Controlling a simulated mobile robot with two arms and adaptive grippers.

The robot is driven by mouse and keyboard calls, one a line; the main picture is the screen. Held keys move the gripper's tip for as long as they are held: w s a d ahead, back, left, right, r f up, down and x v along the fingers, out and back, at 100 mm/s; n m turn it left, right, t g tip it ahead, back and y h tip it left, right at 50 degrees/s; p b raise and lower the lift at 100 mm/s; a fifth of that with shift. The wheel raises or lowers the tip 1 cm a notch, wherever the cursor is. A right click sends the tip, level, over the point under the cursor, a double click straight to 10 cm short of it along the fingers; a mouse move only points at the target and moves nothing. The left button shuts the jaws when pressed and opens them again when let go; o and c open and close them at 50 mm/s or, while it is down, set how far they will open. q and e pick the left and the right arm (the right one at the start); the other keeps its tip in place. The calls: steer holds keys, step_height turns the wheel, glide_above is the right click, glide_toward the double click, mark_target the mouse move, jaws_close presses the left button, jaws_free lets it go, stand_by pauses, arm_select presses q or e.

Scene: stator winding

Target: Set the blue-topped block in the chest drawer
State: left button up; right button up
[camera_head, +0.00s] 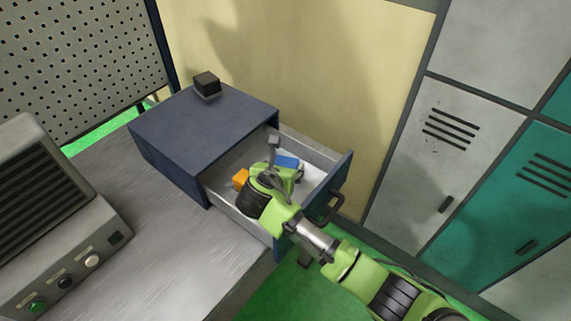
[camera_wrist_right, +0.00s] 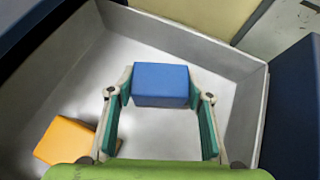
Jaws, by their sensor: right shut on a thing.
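The blue-topped block (camera_wrist_right: 161,80) is between the fingers of my right gripper (camera_wrist_right: 160,95) in the wrist view, and the gripper is shut on it. In the head view the blue top (camera_head: 288,162) shows just beyond my wrist, inside the outline of the open drawer (camera_head: 233,219). The drawer walls (camera_wrist_right: 192,38) surround the block in the wrist view. I cannot tell whether the block touches the drawer floor. The dark blue chest (camera_head: 190,135) stands on the bench with its drawer pulled out. My left gripper is not in view.
An orange block (camera_wrist_right: 65,139) lies in the drawer, left of my right gripper; it also shows in the head view (camera_head: 240,179). A dark block (camera_head: 207,84) sits on the chest. Lockers (camera_head: 438,165) stand at right, and a grey machine (camera_head: 55,220) is at left.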

steer(key=o, duration=1.4)
steer(key=shift+f, duration=0.15)
steer(key=v, duration=1.2)
steer(key=shift+b, duration=0.35)
